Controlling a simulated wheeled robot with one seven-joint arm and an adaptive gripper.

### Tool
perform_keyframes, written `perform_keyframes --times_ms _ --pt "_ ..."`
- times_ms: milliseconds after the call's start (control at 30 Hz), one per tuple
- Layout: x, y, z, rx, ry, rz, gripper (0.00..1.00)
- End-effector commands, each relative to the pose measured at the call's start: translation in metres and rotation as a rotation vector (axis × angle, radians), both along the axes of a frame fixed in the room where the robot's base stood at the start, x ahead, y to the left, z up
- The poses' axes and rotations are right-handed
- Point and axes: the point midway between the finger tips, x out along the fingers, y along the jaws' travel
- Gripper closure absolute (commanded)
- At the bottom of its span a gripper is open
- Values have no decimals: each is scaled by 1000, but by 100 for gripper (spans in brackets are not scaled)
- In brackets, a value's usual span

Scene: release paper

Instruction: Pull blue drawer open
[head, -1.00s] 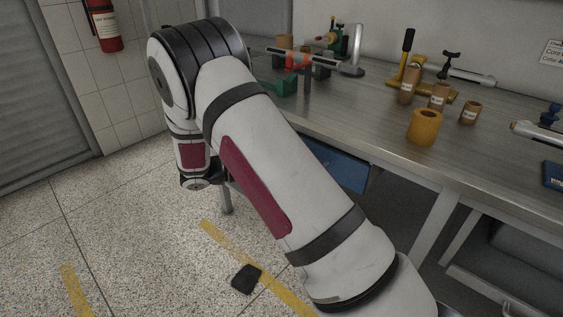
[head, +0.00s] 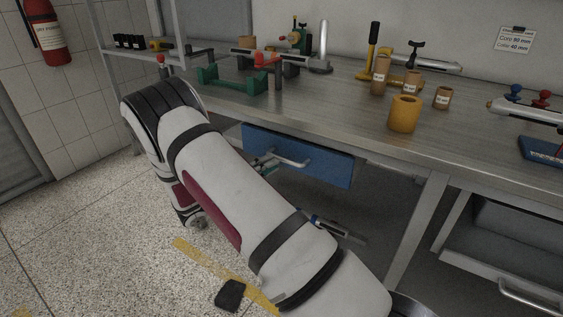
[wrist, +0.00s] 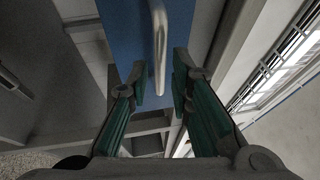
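The blue drawer (head: 325,170) hangs under the workbench top, with a pale metal bar handle (head: 291,160) across its front. No drawer interior shows. In the wrist view the blue front (wrist: 125,35) fills the top middle, and the grey handle (wrist: 159,45) points down between my fingers. My gripper (wrist: 160,78) is open, with a green-sided finger on each side of the handle's end and a gap to both. In the head view only a small part of my gripper (head: 262,163) shows at the handle's left end; my arm hides the rest.
The workbench top (head: 340,105) carries a yellow cylinder (head: 404,114), several brown rolls and a green stand (head: 232,82). A bench leg (head: 417,225) stands right of the drawer. The speckled floor at left is open, with a small black object (head: 230,294) on it.

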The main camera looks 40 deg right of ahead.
Motion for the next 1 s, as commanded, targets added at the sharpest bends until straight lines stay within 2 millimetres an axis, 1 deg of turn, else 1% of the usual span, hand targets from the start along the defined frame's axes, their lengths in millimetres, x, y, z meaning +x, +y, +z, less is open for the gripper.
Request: perform_keyframes --times_ms 33,100,200,333,467,700,800,1000 --pt "-1 -10 1 0 -1 -4 80" --pt "-2 -21 3 1 -2 -3 80" --pt "-2 -34 5 0 -1 -2 80" --pt "-2 -44 7 0 -1 -2 80" --pt "-3 -48 8 1 -1 0 80" --pt "-3 -48 9 1 -1 0 80" --pt "-2 -48 9 1 -1 0 100" --pt "-2 -48 8 1 -2 0 100"
